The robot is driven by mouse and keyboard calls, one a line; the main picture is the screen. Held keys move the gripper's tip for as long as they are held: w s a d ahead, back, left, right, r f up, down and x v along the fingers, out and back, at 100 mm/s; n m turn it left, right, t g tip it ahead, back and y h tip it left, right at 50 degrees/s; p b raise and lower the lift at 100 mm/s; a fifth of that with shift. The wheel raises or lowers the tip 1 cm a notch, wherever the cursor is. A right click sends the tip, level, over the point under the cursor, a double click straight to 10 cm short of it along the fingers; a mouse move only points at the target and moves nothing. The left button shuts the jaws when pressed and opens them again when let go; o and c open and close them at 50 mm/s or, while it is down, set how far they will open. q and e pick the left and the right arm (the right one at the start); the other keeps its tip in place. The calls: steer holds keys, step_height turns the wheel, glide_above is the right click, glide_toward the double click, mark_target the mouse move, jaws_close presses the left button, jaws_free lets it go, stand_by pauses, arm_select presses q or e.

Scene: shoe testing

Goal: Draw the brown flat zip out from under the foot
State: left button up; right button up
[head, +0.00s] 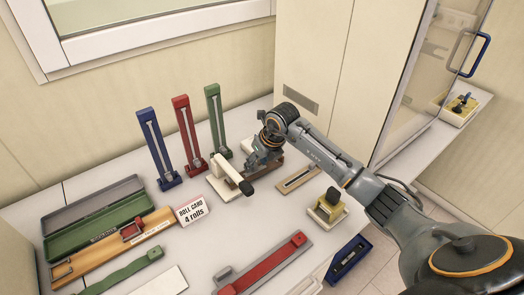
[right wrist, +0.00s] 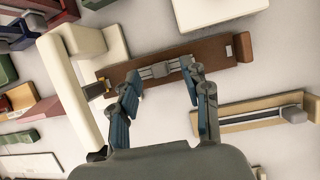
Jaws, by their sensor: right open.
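The brown flat zip (right wrist: 218,54) is a long brown board with a grey metal track and slider in the right wrist view. Its left end reaches the cream press (right wrist: 75,70), by a small dark and yellowish foot (right wrist: 97,90); I cannot tell whether the foot touches it. In the head view the zip (head: 268,170) is mostly hidden under my right gripper (head: 262,158). My right gripper also shows in the right wrist view (right wrist: 162,72), open, its two fingers apart over the middle of the zip, with nothing clearly held. My left gripper is not in view.
A tan board with a grey track (head: 298,180) lies right of the zip. Blue (head: 158,150), red (head: 187,135) and green (head: 217,120) upright boards stand left. A tall cabinet (head: 320,70) is behind.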

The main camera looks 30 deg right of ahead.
mark_target(271, 164)
steer(key=shift+x, duration=0.85)
steer(key=shift+c, duration=0.2)
jaws_close()
steer(key=shift+r, duration=0.25)
steer(key=shift+w+d+b, duration=0.2)
steer(key=shift+d+b, duration=0.3)
steer(key=shift+d, duration=1)
steer(key=shift+w+d+b, duration=0.2)
steer(key=shift+d+b, duration=0.25)
steer(key=shift+d, duration=1.05)
steer(key=shift+r, duration=0.1)
steer(key=shift+r+p, duration=1.85)
steer(key=shift+r, duration=1.1)
